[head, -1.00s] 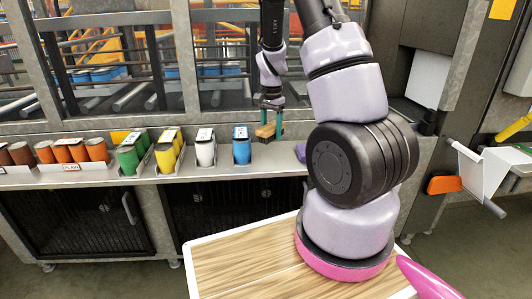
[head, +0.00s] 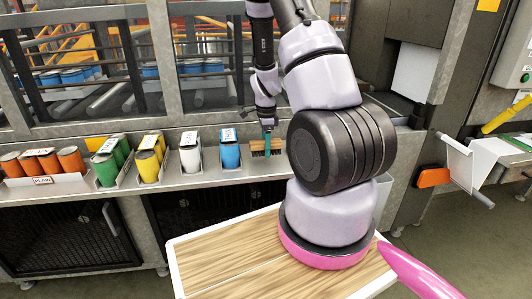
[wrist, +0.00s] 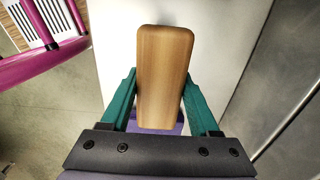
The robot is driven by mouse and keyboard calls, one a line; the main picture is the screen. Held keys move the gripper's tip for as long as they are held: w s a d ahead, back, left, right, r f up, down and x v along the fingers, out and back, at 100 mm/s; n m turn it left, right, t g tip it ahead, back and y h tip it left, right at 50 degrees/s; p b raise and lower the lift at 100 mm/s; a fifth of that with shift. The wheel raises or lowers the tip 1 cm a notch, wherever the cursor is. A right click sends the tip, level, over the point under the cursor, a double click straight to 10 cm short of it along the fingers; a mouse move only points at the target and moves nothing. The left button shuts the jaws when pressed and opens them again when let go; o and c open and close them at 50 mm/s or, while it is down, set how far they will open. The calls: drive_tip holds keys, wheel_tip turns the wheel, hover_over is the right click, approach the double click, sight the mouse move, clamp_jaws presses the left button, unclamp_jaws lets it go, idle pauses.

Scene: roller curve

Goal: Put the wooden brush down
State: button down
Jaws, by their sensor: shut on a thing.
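The wooden brush (wrist: 163,60) is a plain light-brown block in the wrist view. My gripper (wrist: 160,85) is shut on it, with one teal finger on each long side. In the head view my gripper (head: 267,141) is low over the grey counter (head: 215,182), right of the blue can (head: 230,155). The brush (head: 257,144) there shows its wooden top, with a dark, bristle-like strip below it at counter level. I cannot tell for certain whether the bristles touch the counter.
Orange, green (head: 106,168), yellow (head: 147,165), white (head: 190,157) and blue cans stand in holders along the counter, left of the brush. Windows and a metal frame rise behind. My arm hides the counter to the right. Bare counter shows in front of the brush.

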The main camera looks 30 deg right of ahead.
drive_tip(key=shift+f, duration=1.25)
drive_tip(key=shift+f, duration=0.15)
drive_tip(key=shift+c, duration=0.6)
unclamp_jaws()
